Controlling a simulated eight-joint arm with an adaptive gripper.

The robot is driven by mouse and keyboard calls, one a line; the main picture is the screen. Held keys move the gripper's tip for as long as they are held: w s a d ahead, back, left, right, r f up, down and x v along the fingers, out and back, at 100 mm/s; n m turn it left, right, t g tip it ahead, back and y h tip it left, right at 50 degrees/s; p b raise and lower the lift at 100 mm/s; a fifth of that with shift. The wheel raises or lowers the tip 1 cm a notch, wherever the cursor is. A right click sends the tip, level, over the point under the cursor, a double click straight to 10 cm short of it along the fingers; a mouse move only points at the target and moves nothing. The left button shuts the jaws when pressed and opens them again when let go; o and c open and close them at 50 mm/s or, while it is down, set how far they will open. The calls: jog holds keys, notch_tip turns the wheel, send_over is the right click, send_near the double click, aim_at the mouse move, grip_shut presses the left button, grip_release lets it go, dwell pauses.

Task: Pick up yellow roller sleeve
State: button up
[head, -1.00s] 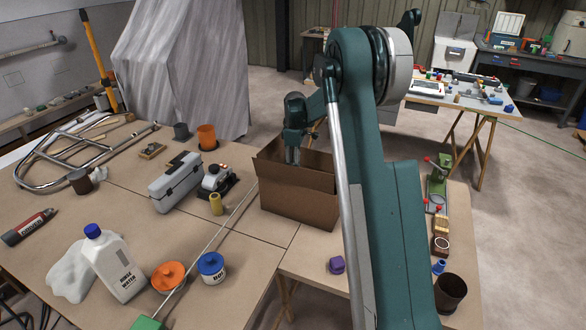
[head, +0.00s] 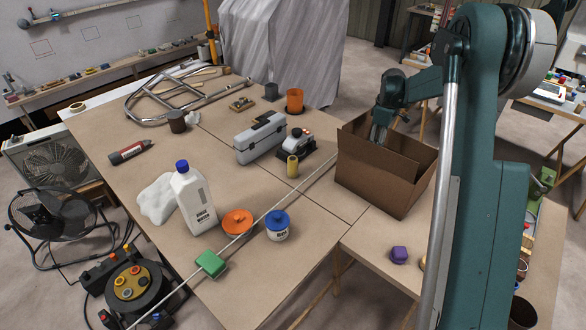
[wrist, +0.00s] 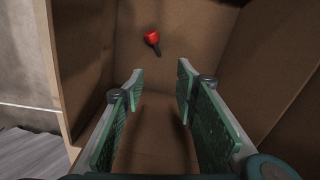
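The yellow roller sleeve (head: 292,166) stands upright on the workbench in the head view, just left of the cardboard box and in front of a small black-and-white device. My gripper (head: 378,138) is at the open top of the cardboard box (head: 385,187), to the right of the sleeve and apart from it. In the wrist view my gripper (wrist: 160,80) is open, with nothing between its green finger pads. The wrist view looks down into the box, where a small red object (wrist: 152,40) lies. The sleeve does not show in the wrist view.
A grey toolbox (head: 261,137) and the device (head: 299,142) stand close behind the sleeve. A thin rod (head: 262,213) runs along the bench in front of it. A white bottle (head: 195,198), orange lid (head: 237,222) and blue-lidded tub (head: 278,225) stand nearer the front left.

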jog(key=shift+o, duration=0.2)
jog(key=o, duration=0.5)
jog(key=shift+c, duration=0.2)
notch_tip(320, 180, up, 18)
jog(key=n, duration=0.7)
send_over(292, 158)
notch_tip(292, 158, down, 21)
jog(key=shift+w+d+f+p, duration=0.1)
jog(key=shift+w+f+p, duration=0.05)
jog(key=shift+p, duration=0.3)
jog(key=shift+f, duration=0.3)
